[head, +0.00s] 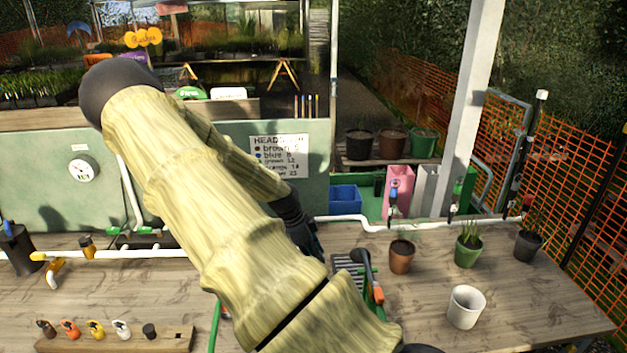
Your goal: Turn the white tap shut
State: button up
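Small droppers or taps hang along the white pipe (345,219) at the back of the bench: a blue one (393,194), a dark one with a pale part (454,208) and a reddish one (527,203). My gripper (308,238) is dark and sits near the middle of the bench, left of these taps. My pale, wood-patterned arm hides most of it, so its fingers cannot be read.
A wooden rack (120,342) of coloured nozzles, one white (121,328), lies front left. A green-handled watering tool (371,275), a white cup (466,307) and potted plants (468,250) stand right. The front right bench is clear.

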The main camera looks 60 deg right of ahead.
dwell(0.3)
jog(key=v, duration=1.2)
dwell(0.4)
